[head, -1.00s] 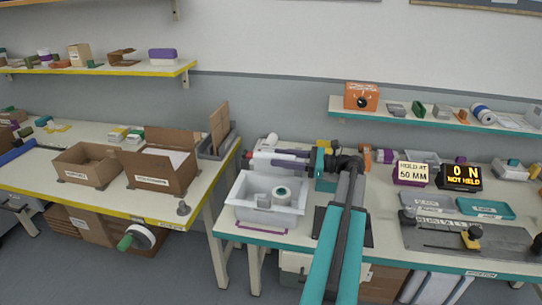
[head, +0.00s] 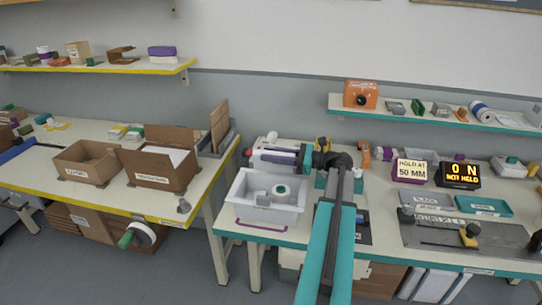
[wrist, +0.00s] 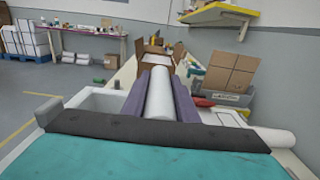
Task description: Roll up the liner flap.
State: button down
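My gripper (head: 275,157) reaches left above the back of a white tray (head: 242,212), its two purple fingers pointing away from the arm. In the wrist view the fingers (wrist: 158,95) run along both sides of a white roll (wrist: 158,88). I cannot tell whether they touch it or the roll lies beneath them. I cannot pick out the liner flap for certain. A white sheet (head: 178,155) shows inside the open cardboard box (head: 153,170) on the left bench.
The white tray holds a round spool (head: 281,191) and a small grey block. A second cardboard box (head: 88,163) stands on the left bench. A gap separates the two benches. A lit sign (head: 459,175) reads "NOT HELD", beside a "HOLD AT 50 MM" sign (head: 411,169).

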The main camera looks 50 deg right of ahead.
jog(key=shift+f, duration=1.6)
jog(key=c, duration=1.4)
grip_release()
jog(key=shift+s, duration=0.1)
jog(key=b+v, duration=0.3)
jog(key=v, duration=1)
jog(key=shift+s+d, duration=0.2)
jog(key=shift+s, duration=0.15)
